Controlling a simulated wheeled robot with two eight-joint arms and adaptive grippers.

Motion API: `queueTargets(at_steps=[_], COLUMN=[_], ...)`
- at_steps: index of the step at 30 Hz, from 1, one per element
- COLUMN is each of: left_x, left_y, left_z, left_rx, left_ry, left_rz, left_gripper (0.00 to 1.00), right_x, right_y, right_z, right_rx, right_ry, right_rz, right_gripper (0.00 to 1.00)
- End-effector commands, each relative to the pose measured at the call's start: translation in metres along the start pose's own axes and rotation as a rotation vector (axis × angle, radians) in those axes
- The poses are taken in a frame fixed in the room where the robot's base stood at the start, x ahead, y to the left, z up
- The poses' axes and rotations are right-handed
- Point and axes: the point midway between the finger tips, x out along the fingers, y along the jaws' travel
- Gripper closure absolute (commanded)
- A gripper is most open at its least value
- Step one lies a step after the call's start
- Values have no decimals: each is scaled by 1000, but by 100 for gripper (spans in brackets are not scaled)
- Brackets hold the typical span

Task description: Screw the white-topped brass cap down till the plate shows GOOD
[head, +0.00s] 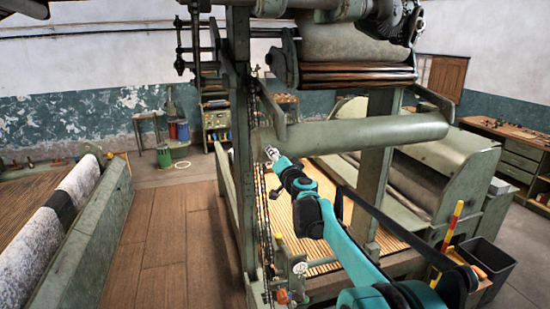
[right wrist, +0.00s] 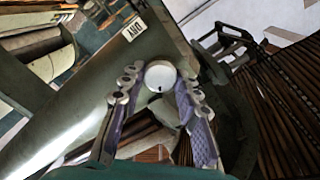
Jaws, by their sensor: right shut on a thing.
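The white-topped cap (right wrist: 160,76) shows in the right wrist view as a round white disc with a small dark mark near its lower edge. Its brass side is hard to make out. My right gripper (right wrist: 158,88) is shut on it, one finger on each side. In the head view my right gripper (head: 271,154) reaches in to the machine frame near the left end of the green roller, and the cap is too small to tell there. A small white plate (right wrist: 133,30) on the green casting seems to read DRY. My left gripper is not in view.
The green roller (head: 360,133) runs just beyond my right gripper. An upright post (head: 374,175) and a slatted wooden bed (head: 300,235) lie close to my arm. A black bin (head: 487,268) stands at the lower right. The wooden floor at left is clear.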

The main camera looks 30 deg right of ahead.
Motion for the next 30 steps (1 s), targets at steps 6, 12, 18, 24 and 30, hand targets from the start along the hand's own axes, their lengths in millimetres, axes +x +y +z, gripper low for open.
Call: queueTargets(at_steps=[6,12,18,24,30], left_x=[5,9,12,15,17], left_y=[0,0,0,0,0], left_z=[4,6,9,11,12], left_rx=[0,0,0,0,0], left_ry=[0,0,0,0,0], left_rz=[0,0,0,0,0], left_gripper=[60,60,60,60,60], right_x=[0,0,0,0,0], right_y=[2,2,2,2,3], right_z=[1,1,1,1,1], right_rx=[176,367,556,744,911], right_ry=[1,1,1,1,1], right_rz=[1,1,1,0,0], right_gripper=[97,97,97,97,97])
